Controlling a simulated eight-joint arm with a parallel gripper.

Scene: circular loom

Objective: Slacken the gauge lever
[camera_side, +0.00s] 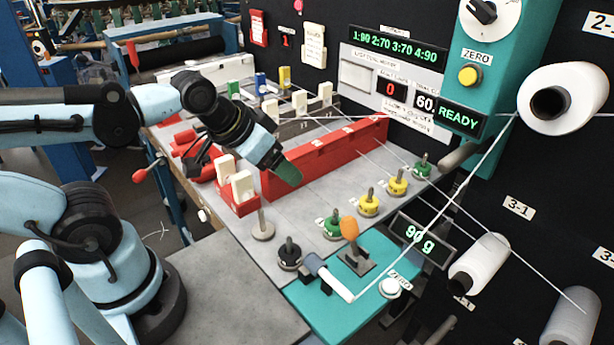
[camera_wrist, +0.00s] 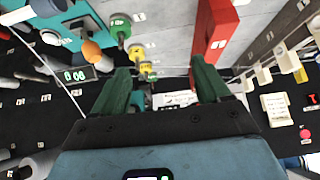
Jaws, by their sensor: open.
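The gauge lever (camera_side: 349,228) has an orange knob on a dark upright base, standing on the teal gauge plate (camera_side: 310,302). Its orange knob (camera_wrist: 92,50) also shows at the upper left of the wrist view. The gauge display (camera_side: 417,240) reads 90 g. A pale thread runs up from the roller (camera_side: 336,280) on the plate. My gripper (camera_side: 289,173) is up and left of the lever in the side view, over the bench near the red rail. In the wrist view its two green fingers (camera_wrist: 160,70) are apart with nothing held between them.
Yellow and green knobbed weights (camera_side: 368,204) stand in a row behind the lever, and a black one (camera_side: 289,254) stands left of it. The long red rail (camera_side: 325,155) lies beside my gripper. A white zero button (camera_side: 390,287) is on the plate. Taut threads cross to the spools (camera_side: 480,262).

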